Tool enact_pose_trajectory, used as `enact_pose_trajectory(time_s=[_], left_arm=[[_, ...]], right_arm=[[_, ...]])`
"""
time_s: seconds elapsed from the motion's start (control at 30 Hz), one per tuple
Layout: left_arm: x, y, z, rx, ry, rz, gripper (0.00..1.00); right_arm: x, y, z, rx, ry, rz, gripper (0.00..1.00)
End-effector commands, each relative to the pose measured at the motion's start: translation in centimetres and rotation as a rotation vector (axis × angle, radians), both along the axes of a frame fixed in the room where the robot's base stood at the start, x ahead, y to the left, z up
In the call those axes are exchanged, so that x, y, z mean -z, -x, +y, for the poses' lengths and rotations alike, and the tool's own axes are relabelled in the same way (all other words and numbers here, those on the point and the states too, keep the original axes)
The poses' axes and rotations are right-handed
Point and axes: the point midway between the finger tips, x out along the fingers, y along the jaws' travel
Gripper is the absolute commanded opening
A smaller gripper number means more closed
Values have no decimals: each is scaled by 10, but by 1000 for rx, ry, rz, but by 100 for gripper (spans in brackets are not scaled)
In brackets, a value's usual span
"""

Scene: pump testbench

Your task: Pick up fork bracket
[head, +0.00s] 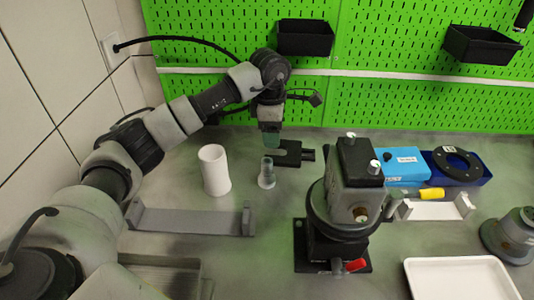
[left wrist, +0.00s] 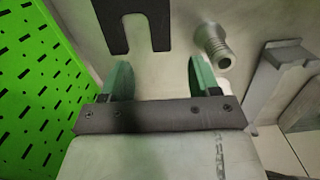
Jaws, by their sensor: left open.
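The fork bracket (head: 294,153) is a flat dark piece with two prongs, lying on the table near the foot of the green pegboard. In the left wrist view the fork bracket (left wrist: 133,38) shows at the top, with its slot and prongs facing the gripper. My left gripper (head: 271,138) hangs down at the bracket's left end in the head view. In the left wrist view my left gripper (left wrist: 161,78) has its green fingers apart with nothing between them, and the bracket lies beyond the fingertips. I cannot tell the exact height gap. My right gripper is out of view.
A ribbed grey fitting (head: 266,176) stands close in front of the gripper, with a white cylinder (head: 214,170) to its left. A grey holder (head: 190,219) lies in front. The dark pump (head: 345,205) stands to the right. The pegboard (head: 220,40) rises behind.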

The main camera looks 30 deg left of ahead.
Motion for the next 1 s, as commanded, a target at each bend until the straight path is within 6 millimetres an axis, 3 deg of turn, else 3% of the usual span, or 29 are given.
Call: enact_pose_trajectory(time_s=[0.1,0.33,0.63,0.93,1.0], left_arm=[[13,6,13,12,-46,39,62],[38,7,14,13,-51,42,62],[78,7,13,13,-49,43,62],[85,6,13,13,-50,39,62],[84,6,13,13,-50,39,52]], right_arm=[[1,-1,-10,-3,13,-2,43],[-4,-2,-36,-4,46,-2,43],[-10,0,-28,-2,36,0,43],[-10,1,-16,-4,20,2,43],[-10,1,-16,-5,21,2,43]])
